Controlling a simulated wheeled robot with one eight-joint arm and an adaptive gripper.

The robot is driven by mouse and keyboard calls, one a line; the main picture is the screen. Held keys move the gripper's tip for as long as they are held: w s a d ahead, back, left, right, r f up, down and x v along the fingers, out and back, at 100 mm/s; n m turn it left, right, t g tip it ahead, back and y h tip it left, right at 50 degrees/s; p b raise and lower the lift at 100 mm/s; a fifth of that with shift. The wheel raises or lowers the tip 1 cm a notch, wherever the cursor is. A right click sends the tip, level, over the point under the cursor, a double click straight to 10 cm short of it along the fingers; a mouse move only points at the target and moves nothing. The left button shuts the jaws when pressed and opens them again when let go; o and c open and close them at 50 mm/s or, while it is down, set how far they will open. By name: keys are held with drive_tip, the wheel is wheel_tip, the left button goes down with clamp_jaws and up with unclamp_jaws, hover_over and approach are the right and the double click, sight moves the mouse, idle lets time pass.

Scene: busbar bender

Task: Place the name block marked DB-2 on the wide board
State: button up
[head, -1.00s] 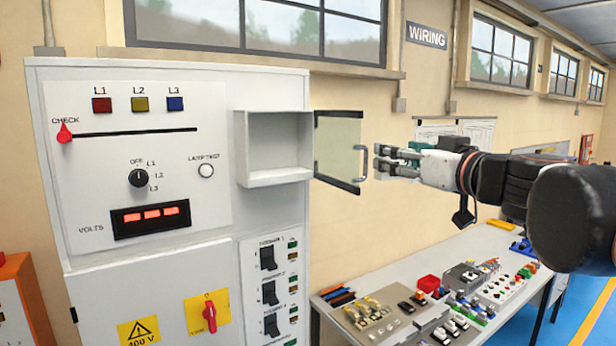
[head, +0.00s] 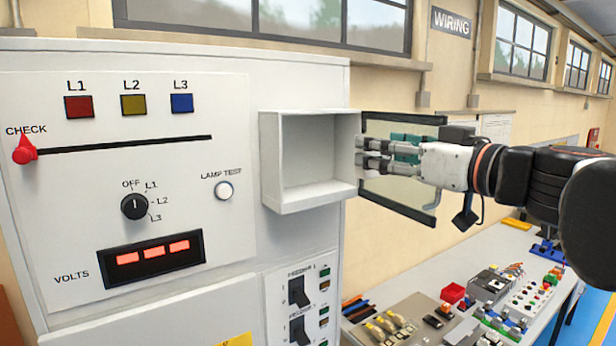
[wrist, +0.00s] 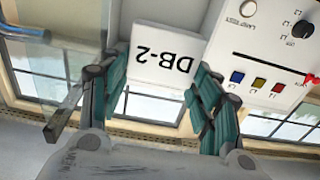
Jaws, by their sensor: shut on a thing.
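My gripper (head: 362,152) is at the right edge of a small open white box on the switchboard in the head view. In the wrist view its teal fingers (wrist: 160,85) are shut on a white block (wrist: 165,58) marked DB-2, whose lettering appears upside down. In the head view I cannot make the block out from the fingers and the white box behind. A broad white switchboard (head: 60,220) with lamps, a dial and a volts display fills the left of the head view. No label shows which surface is the wide board.
The small box (head: 310,200) is empty inside where it shows. Its glass door (head: 400,195) stands open to the right, behind my gripper. A bench (head: 480,250) with switches and coloured parts stands below right. A WIRING sign (head: 451,22) hangs on the wall.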

drive_tip(key=f+p+x, duration=0.1)
drive_tip(key=x, duration=0.5)
drive_tip(key=f+p+x, duration=0.1)
drive_tip(key=x, duration=0.5)
drive_tip(key=p+x, duration=0.2)
drive_tip(key=x, duration=0.4)
drive_tip(key=shift+w+a+f, duration=0.1)
drive_tip(key=shift+w+f, duration=0.15)
drive_tip(key=shift+f, duration=0.15)
drive_tip(key=shift+s+f, duration=0.15)
drive_tip(key=shift+f, duration=0.25)
drive_tip(key=shift+w+a+f+p, duration=0.15)
drive_tip(key=shift+f+p, duration=0.2)
drive_tip(key=shift+f, duration=0.55)
drive_tip(key=shift+w+d+f+p, duration=0.1)
drive_tip(key=shift+f+p, duration=0.2)
drive_tip(key=shift+f, duration=0.55)
drive_tip(key=shift+f, duration=0.15)
drive_tip(key=o, duration=1.1)
drive_tip(key=shift+c, duration=0.2)
